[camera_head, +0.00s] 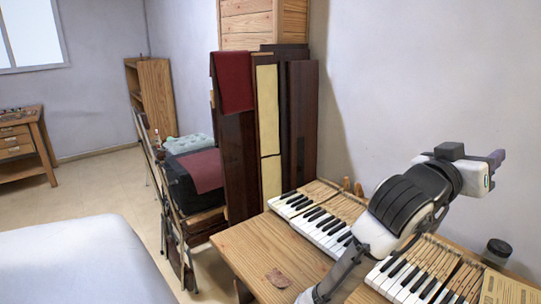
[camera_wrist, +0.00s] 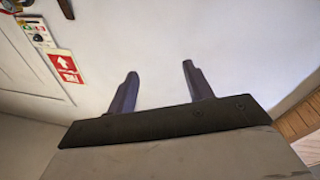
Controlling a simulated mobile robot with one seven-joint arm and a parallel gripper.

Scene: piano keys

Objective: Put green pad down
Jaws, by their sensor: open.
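A pale green tufted pad (camera_head: 188,144) lies on top of a black case (camera_head: 180,180) in the left middle of the head view. A dark red cloth (camera_head: 203,170) lies beside it on the same case. My gripper (camera_head: 497,158) is raised at the right, above the piano keys and far from the pad. In the wrist view, my gripper (camera_wrist: 160,70) shows two dark fingers spread apart with only pale wall between them. The pad is not in the wrist view.
A wooden table (camera_head: 250,252) holds sections of piano keys (camera_head: 318,222), a brown scrap (camera_head: 277,277) and a dark round jar (camera_head: 497,251). Tall dark panels (camera_head: 300,120) stand behind it. A wooden desk (camera_head: 25,140) stands far left, with open floor (camera_head: 100,185) nearby.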

